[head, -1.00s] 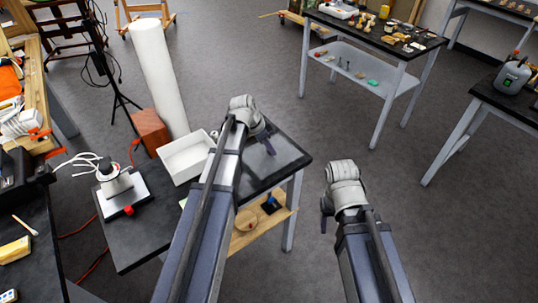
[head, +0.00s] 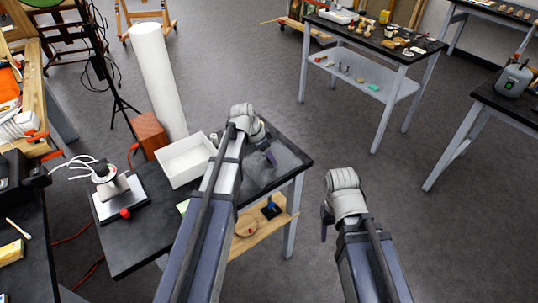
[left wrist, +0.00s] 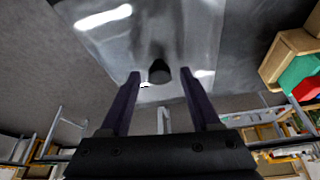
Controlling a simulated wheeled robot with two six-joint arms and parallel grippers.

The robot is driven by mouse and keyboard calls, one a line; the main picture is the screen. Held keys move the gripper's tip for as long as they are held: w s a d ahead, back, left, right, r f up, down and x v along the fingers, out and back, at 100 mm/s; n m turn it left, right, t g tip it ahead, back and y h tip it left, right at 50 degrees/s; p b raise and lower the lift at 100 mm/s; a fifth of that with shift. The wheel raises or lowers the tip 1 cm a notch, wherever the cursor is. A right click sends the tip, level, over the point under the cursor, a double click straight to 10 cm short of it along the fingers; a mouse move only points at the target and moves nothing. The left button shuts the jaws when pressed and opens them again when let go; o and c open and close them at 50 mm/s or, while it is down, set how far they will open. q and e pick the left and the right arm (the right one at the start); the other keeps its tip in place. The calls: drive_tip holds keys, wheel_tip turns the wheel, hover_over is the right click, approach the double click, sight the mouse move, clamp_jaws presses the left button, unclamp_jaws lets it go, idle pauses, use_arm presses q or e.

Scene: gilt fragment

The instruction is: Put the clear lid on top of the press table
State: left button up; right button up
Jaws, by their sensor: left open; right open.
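The clear lid (head: 290,157) lies flat on the right end of the black-topped table (head: 140,247) in the head view and is hard to see against the dark top. In the left wrist view the clear lid (left wrist: 120,40) is a see-through sheet with glare and a dark knob (left wrist: 159,72). My left gripper (head: 270,157) is over the lid; in the left wrist view its open fingers (left wrist: 160,82) are on either side of the knob, with gaps. My right gripper (head: 325,228) is open and empty, over the floor right of the table. Which table is the press table is unclear.
A white tray (head: 183,161) and a white-and-grey device (head: 117,190) with a red knob stand on the same table. Its lower wooden shelf (head: 272,228) holds small items. Other tables stand at the back right. The floor (head: 300,125) between is clear.

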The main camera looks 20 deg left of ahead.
use_arm(q)
drive_tip(key=shift+p+v, duration=0.75)
drive_tip(key=p+v, duration=1)
drive_tip(key=v, duration=0.1)
drive_tip(key=s+d+f+n+g+y, duration=0.1)
drive_tip(key=s+d+n+g+y, duration=0.2)
drive_tip(key=s+d, duration=1.4)
drive_tip(key=s+n+y, duration=0.1)
drive_tip(key=s+n, duration=0.1)
drive_tip(key=s, duration=0.1)
drive_tip(key=shift+s+f+n+g+y, duration=0.2)
drive_tip(key=shift+f+n+g+y, duration=0.1)
drive_tip(key=shift+y, duration=0.1)
drive_tip(key=shift+d, duration=0.1)
